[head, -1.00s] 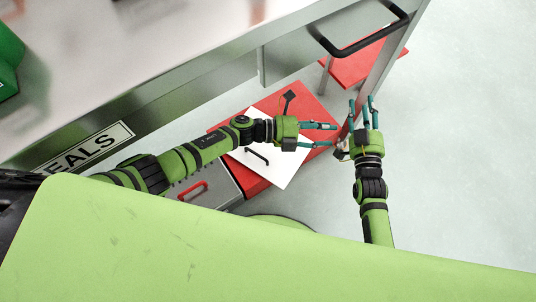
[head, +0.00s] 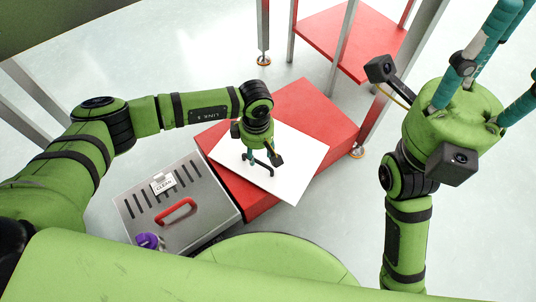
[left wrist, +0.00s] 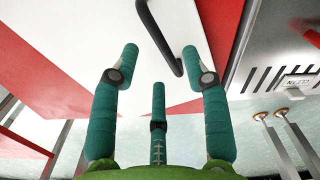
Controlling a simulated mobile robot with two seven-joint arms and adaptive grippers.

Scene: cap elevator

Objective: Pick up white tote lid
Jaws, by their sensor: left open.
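The white tote lid (head: 300,157) is a flat white panel with a black bar handle (head: 268,158). It lies on a red surface below my left arm. My left gripper (head: 252,160) points down over the lid beside the handle. In the left wrist view, the open, empty left gripper (left wrist: 160,66) has its teal fingers apart, over the white lid (left wrist: 90,35). The black handle (left wrist: 160,38) shows just beyond the fingertips, partly out of frame; contact is not clear. My right gripper (head: 492,50) points up at the right, fingers spread and empty, partly cut off.
The red surface (head: 317,103) extends around the lid. A grey metal box (head: 145,203) with a red handle (head: 177,211) and a CLEAN label stands left of it. A purple object (head: 150,240) lies near its front. A metal frame with a red shelf (head: 345,40) stands behind.

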